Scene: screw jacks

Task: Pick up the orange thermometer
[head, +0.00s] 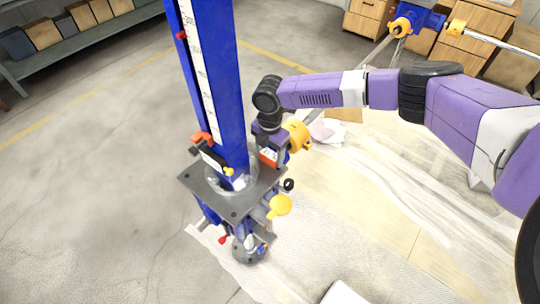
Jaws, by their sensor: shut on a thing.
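My gripper (266,142) points down beside the blue column of the screw jack, just above its dark square plate. It is shut on a small orange-red thing with a white patch, which I take to be the orange thermometer (268,157). Only its lower part shows below the jaws. It is close above the plate's back right part; I cannot tell whether it touches the plate. The fingers are dark and small in this view.
The blue jack column (213,80) with a white scale stands just left of my gripper. A yellow-orange knob (299,135) is close on the right. The dark plate (232,205) carries other small parts. Wooden cabinets (368,20) stand behind. The floor at left is clear.

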